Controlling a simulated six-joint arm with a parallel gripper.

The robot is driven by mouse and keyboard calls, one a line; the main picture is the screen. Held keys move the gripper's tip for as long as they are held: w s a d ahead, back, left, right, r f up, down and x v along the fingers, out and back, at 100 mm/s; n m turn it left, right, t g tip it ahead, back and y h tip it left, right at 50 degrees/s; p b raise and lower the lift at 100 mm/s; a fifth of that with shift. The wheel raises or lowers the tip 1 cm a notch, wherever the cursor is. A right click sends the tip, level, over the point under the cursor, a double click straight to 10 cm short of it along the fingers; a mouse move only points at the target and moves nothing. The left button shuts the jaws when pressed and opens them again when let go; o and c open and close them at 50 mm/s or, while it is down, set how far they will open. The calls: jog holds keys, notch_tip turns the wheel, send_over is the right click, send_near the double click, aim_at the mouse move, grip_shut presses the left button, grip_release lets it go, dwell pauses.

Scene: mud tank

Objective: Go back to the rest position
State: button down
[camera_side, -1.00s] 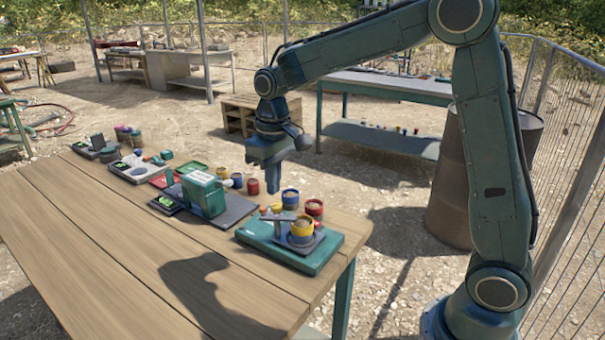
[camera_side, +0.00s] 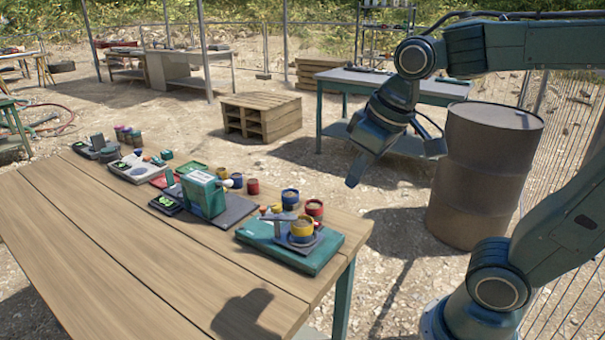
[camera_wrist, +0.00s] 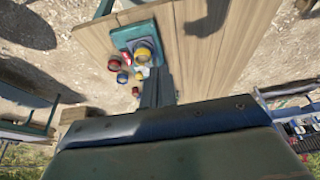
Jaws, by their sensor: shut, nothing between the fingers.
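My gripper (camera_side: 354,182) is shut and empty. In the side view it hangs in the air to the right of the wooden table (camera_side: 110,270), beyond the table's right end and above the ground. Its shut fingers (camera_wrist: 157,88) also show in the wrist view, pointing toward the table and the teal tray (camera_wrist: 133,38). Nothing touches the fingers.
On the table are a teal board (camera_side: 320,252) with a yellow cup (camera_side: 302,231), red (camera_side: 314,209) and blue (camera_side: 290,197) cups, and a teal box (camera_side: 203,195). A rusty barrel (camera_side: 480,180) and a rear bench (camera_side: 385,85) stand near my arm.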

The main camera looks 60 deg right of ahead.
jog(key=s+f+t, duration=0.1)
jog(key=s, duration=0.5)
jog(key=shift+s+f, duration=0.3)
jog(key=shift+s, duration=0.05)
dwell(0.7)
